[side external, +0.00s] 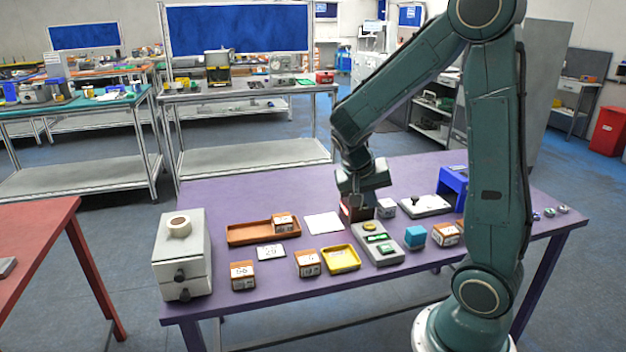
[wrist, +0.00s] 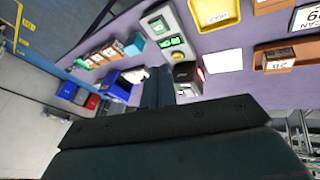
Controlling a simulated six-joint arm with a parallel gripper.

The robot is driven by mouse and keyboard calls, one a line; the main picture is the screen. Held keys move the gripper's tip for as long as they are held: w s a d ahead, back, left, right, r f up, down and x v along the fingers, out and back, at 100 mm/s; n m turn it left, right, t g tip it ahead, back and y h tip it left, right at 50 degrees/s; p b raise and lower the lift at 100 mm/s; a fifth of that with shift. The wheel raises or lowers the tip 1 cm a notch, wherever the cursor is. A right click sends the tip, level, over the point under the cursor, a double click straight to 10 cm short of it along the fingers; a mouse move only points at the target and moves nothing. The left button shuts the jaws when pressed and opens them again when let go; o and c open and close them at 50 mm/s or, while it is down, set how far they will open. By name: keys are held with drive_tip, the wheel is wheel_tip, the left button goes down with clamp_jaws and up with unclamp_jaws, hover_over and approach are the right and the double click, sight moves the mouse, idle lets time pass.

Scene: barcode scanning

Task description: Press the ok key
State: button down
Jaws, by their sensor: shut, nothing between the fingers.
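A grey key panel (side external: 362,240) lies on the purple table. It has a yellow key (side external: 369,226) at its far end, a green-lit display (side external: 377,238) in the middle and a green key (side external: 386,248) at its near end. I cannot read which key says ok. In the wrist view the panel's keys show at the top, with a green key (wrist: 158,25) in a pale frame. My gripper (wrist: 158,73) is shut and empty, its fingers close together. In the side view it hangs above the table behind the panel; its fingertips are hard to make out there.
A dark reddish box (side external: 355,209) stands just behind the panel, close to my gripper. A yellow tray (side external: 342,259) is left of the panel, a teal cube (side external: 415,236) right of it. A white sheet (side external: 323,224), a brown tray (side external: 248,236) and several labelled boxes lie around.

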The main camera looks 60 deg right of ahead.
sight(383, 249)
drive_tip(key=s+d+f+m+g+h, duration=0.2)
drive_tip(key=d+f+m+g, duration=0.1)
drive_tip(key=d+f, duration=0.3)
drive_tip(key=shift+s+d+g, duration=0.3)
drive_tip(key=shift+d, duration=0.55)
drive_tip(key=shift+f, duration=0.1)
drive_tip(key=shift+f, duration=4.35)
drive_tip(key=shift+f, duration=0.85)
drive_tip(key=shift+r, duration=0.85)
drive_tip(key=shift+r, duration=0.1)
